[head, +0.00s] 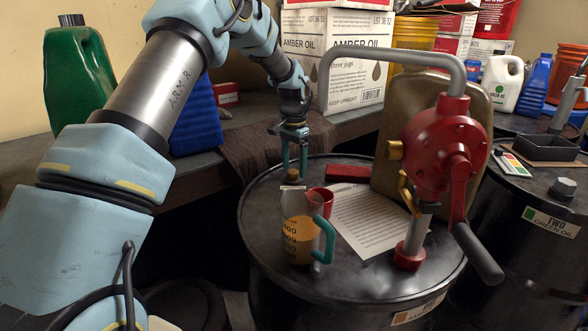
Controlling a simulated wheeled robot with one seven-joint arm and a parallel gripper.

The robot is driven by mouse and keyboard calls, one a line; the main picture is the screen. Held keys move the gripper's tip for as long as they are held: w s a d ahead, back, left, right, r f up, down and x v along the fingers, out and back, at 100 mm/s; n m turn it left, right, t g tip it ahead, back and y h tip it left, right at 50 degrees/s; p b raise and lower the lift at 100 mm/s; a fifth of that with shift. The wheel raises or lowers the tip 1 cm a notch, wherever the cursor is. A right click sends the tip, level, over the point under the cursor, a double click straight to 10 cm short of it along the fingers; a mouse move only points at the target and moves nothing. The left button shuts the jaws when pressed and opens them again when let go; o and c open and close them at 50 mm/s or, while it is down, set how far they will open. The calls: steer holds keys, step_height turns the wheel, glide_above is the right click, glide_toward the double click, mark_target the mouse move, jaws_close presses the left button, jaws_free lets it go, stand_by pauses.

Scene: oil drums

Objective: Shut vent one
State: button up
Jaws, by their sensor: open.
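The drum with the amber label (415,310) stands front centre, its black top holding several things. My gripper (295,164) is open and points down over the back left of this drum top. A small brown-gold fitting (292,177), which may be vent one, shows just below the fingertips, behind the clear jug; its lower part is hidden. I cannot tell whether it is open or shut, or whether the fingers touch it. The label's wording is partly cut off.
A red hand pump (440,140), paper sheet (372,218), red block (348,173) and tan can (400,150) crowd the top. Drum two (552,222) stands right.

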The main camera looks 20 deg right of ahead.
mark_target(294, 171)
step_height(294, 171, up, 10)
steer(key=b, duration=0.2)
steer(key=shift+f, duration=0.15)
steer(key=s+a+n, duration=0.1)
steer(key=a+n, duration=0.3)
steer(key=a, duration=1.1)
steer(key=s+a+f+n, duration=0.2)
steer(key=s+a+n, duration=0.2)
steer(key=s+a, duration=0.4)
steer(key=s+a+f+n+t, duration=0.1)
steer(key=s+a+f+n, duration=0.2)
steer(key=s+a, duration=0.6)
steer(key=a+n, duration=0.1)
steer(key=a, duration=0.5)
steer(key=shift+s+f+n+t, duration=0.2)
steer(key=shift+n+t, duration=0.1)
steer(key=shift+n, duration=0.1)
steer(key=shift+a, duration=0.1)
